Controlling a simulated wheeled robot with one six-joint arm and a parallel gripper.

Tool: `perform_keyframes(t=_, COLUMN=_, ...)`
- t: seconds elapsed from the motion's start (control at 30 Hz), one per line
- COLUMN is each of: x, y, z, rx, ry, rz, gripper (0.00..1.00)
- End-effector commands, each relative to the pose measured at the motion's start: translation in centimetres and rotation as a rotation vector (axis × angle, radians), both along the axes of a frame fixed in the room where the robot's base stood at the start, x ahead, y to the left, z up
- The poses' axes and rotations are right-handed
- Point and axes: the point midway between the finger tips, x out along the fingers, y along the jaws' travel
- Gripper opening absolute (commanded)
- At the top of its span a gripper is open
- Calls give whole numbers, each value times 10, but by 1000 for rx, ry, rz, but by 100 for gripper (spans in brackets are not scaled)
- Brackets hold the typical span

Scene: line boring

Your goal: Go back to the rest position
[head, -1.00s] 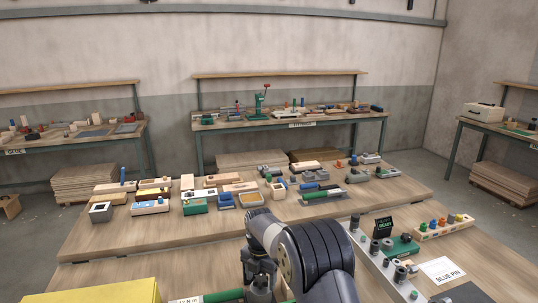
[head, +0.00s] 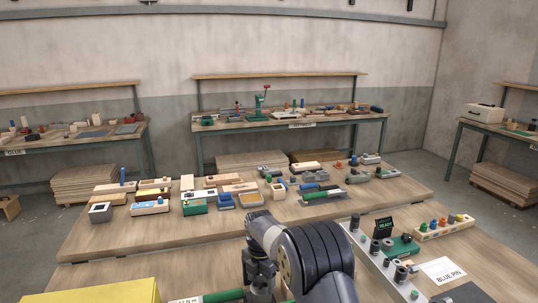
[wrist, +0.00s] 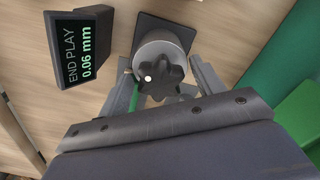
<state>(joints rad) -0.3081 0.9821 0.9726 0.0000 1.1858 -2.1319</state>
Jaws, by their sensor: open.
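My gripper (wrist: 162,88) is open. In the wrist view its two fingers stand on either side of a dark star-shaped knob (wrist: 160,76) on a round grey body, which sits on a dark square base (wrist: 158,24). I cannot tell whether the fingers touch it. In the head view my arm reaches down at the bottom middle, and the fingertips are not clearly visible there.
A display (wrist: 82,45) beside the knob reads "END PLAY 0.06 mm". Green parts (wrist: 297,110) lie on the right. In the head view, a rail with dark cylinders (head: 375,248), a "READY" display (head: 385,226) and a yellow block (head: 105,291) flank my arm.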

Motion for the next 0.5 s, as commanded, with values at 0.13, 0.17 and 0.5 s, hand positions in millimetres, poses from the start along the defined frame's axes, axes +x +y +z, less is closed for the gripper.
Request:
perform_keyframes(t=0.13, x=0, y=0, z=0, rx=-1, ry=1, rz=-122, gripper=64)
perform_keyframes(t=0.17, x=0, y=0, z=0, rx=-1, ry=1, rz=-147, gripper=64)
perform_keyframes(t=0.5, x=0, y=0, z=0, rx=0, ry=1, rz=-428, gripper=64)
